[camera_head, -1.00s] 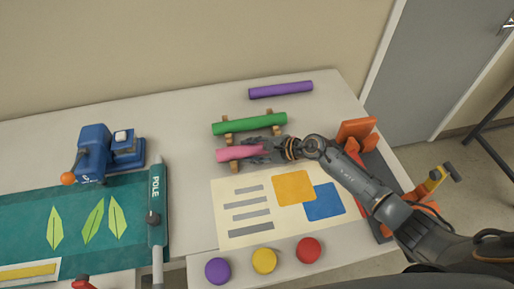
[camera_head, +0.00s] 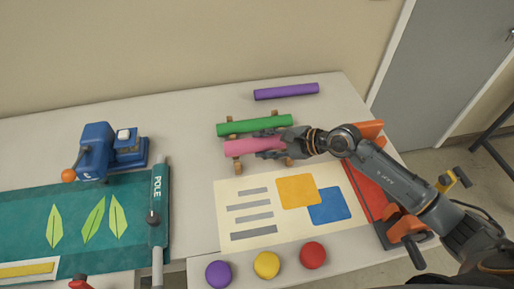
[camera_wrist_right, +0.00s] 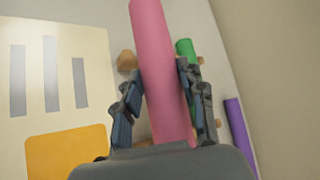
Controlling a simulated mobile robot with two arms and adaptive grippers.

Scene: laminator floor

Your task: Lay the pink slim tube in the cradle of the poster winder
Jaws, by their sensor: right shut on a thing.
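The pink slim tube (camera_head: 240,147) is between the fingers of my right gripper (camera_head: 264,144), which is shut on it near its middle. In the right wrist view the tube (camera_wrist_right: 160,60) runs lengthwise between the two fingers. It is close above or at the wooden rack; I cannot tell if it still touches. The orange frame with a red bed (camera_head: 366,188) and a dark crank, at the right table edge, looks like the poster winder. My right forearm hides part of it. My left gripper is not in view.
A green tube (camera_head: 240,128) lies on the rack beside the pink one. A purple tube (camera_head: 286,91) lies behind. A poster (camera_head: 235,208) and three coloured discs, one red (camera_head: 313,255), are in front. A blue device (camera_head: 97,150) and teal mat (camera_head: 75,220) are left.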

